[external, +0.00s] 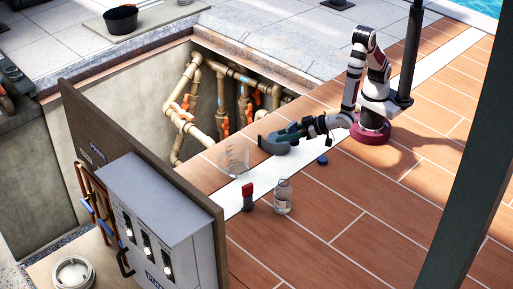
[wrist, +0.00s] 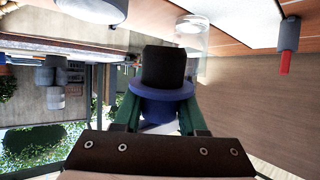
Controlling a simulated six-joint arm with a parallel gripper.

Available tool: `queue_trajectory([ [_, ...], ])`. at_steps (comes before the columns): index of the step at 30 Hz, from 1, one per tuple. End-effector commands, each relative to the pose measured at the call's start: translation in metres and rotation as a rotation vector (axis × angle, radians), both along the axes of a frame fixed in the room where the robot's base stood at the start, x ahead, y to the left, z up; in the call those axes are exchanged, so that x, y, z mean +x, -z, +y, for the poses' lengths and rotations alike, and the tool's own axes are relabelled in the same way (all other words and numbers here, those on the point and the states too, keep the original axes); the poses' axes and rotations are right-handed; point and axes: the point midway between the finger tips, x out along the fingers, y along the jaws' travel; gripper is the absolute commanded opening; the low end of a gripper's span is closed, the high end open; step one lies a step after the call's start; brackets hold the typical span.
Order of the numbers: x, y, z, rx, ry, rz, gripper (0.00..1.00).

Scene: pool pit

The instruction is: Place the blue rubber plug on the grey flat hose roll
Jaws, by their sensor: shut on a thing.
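My gripper (external: 284,134) reaches out level to the left, low over the deck. In the wrist view its green fingers (wrist: 160,117) are shut on the blue rubber plug (wrist: 150,106). The plug has a wide blue flange, and a dark cylindrical part (wrist: 165,68) shows beyond it. I cannot tell whether plug and roll touch.
A clear glass (external: 234,157) stands left of the gripper. A red and black item (external: 247,196) and a clear bottle (external: 283,196) stand in front. A small blue disc (external: 322,160) lies to the right. The open pipe pit (external: 205,115) drops away behind.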

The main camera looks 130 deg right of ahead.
Motion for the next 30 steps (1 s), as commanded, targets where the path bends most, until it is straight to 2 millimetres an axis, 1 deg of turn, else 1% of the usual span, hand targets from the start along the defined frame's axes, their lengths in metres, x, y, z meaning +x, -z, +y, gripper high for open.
queue_trajectory([
  [1, -0.003, -0.004, -0.005, 0.001, 0.003, -0.001, 0.00],
  [5, -0.008, -0.008, -0.012, -0.001, 0.001, -0.001, 0.00],
  [8, -0.012, -0.012, -0.028, -0.027, 0.014, -0.011, 0.00],
  [11, -0.021, -0.020, -0.058, -0.082, 0.034, -0.040, 0.00],
  [12, -0.025, -0.023, -0.071, -0.105, 0.040, -0.054, 0.00],
  [15, -0.036, -0.031, -0.100, -0.155, 0.048, -0.088, 0.00],
  [17, -0.042, -0.032, -0.111, -0.176, 0.045, -0.103, 0.00],
  [18, -0.044, -0.027, -0.116, -0.184, 0.043, -0.108, 0.00],
  [20, -0.045, -0.015, -0.118, -0.189, 0.039, -0.114, 0.00],
  [23, -0.044, 0.003, -0.118, -0.188, 0.038, -0.117, 0.00],
  [27, -0.044, 0.033, -0.117, -0.187, 0.038, -0.116, 0.00],
  [30, -0.044, 0.042, -0.117, -0.187, 0.038, -0.120, 0.00],
])
